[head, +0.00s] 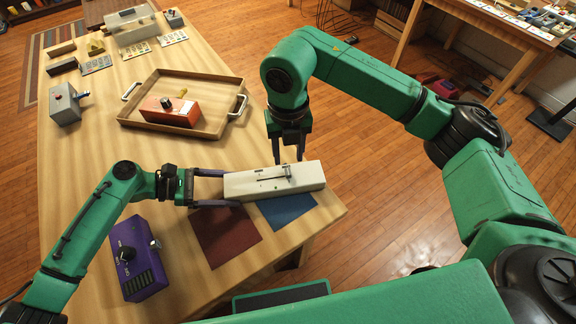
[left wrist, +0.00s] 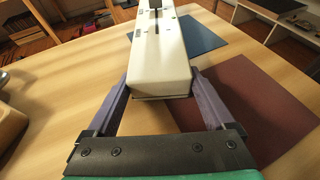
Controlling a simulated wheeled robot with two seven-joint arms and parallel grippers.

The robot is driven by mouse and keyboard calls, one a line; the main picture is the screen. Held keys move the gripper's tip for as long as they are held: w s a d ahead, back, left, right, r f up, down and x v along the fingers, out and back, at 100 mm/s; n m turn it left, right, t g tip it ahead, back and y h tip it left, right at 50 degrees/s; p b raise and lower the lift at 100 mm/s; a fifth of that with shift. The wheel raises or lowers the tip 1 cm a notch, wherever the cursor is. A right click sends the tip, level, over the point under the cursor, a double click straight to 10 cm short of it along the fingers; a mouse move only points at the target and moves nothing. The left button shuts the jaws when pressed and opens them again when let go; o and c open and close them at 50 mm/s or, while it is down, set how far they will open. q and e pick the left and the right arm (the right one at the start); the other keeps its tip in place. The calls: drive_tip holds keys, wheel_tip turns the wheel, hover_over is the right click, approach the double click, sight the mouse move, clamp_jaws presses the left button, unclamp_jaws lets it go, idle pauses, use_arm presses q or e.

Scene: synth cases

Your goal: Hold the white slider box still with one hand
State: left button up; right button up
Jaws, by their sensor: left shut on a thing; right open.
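The white slider box (head: 240,186) lies near the front right of the table, with a slot and slider knob on its top face. My left gripper (head: 224,188) has its purple fingers on either side of the box's left end. In the left wrist view the box (left wrist: 160,75) runs away from me between the two fingers (left wrist: 163,95), which are shut on its near end. My right gripper (head: 288,158) is open and points down, above or just behind the box's far side near the slider. Whether it touches the box I cannot tell.
A dark red mat (head: 225,238) and a blue mat (head: 287,211) lie in front of the box. A purple box (head: 137,262) stands at the front left. A wooden tray (head: 215,88) holding an orange box (head: 170,112) is behind. The table's right edge is close by.

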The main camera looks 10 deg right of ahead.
sight(288, 171)
wheel_tip(288, 171, down, 6)
drive_tip(key=shift+r, duration=0.1)
clamp_jaws()
idle(1.4)
